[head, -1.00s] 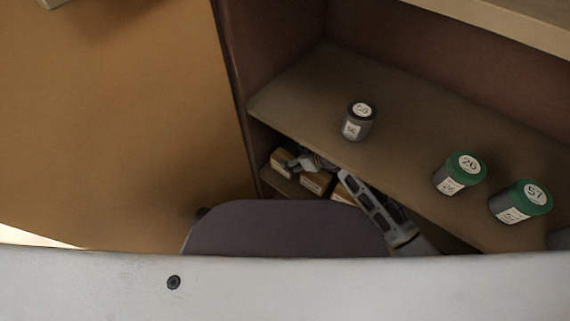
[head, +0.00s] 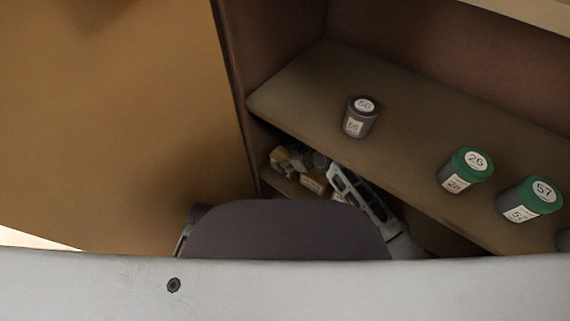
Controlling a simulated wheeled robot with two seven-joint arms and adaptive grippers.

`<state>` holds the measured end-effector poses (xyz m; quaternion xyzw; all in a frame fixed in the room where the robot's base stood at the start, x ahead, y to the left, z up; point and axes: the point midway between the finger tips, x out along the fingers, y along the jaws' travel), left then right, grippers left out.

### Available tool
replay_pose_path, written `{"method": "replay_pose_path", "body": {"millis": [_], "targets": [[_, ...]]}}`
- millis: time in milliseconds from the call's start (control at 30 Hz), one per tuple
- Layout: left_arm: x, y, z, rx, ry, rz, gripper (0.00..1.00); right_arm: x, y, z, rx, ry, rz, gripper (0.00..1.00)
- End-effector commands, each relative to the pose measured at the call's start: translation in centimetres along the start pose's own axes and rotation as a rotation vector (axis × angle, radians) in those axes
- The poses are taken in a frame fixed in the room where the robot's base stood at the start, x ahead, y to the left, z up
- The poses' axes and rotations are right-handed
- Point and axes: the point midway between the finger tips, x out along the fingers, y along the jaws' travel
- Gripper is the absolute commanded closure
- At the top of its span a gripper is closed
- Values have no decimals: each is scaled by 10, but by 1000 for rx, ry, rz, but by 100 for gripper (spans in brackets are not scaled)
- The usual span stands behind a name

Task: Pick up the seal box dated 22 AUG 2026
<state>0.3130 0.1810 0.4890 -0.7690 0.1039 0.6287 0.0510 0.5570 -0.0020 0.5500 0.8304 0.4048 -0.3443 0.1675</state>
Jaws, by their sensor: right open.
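Small tan boxes with pale labels sit on the lower shelf, under the front edge of the upper shelf. One box (head: 279,156) is at the left end, and another box (head: 313,182) is to its right, nearer the front. A further box is mostly hidden behind my right arm. The labels are too small to read, so I cannot tell which box is dated 22 AUG 2026. My right gripper (head: 285,161) is open at the leftmost box and partly covers it. I cannot tell whether the fingers touch it. My left gripper is not in view.
The upper shelf (head: 400,160) overhangs my right arm. It bears a dark jar labelled 60 (head: 360,117) and green-lidded jars labelled 26 (head: 465,170) and 57 (head: 530,199). The cabinet's side wall (head: 228,90) stands close to the left of the boxes.

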Motion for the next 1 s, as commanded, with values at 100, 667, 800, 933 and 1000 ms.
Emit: {"method": "replay_pose_path", "body": {"millis": [100, 667, 800, 933, 1000], "targets": [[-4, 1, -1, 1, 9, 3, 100, 8, 0, 0, -1, 0, 1, 21], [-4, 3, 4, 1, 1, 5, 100, 10, 0, 0, -1, 0, 1, 24], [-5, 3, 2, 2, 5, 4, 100, 10, 0, 0, -1, 0, 1, 42], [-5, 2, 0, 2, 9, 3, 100, 10, 0, 0, -1, 0, 1, 59], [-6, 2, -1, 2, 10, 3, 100, 10, 0, 0, -1, 0, 0, 68]]}}
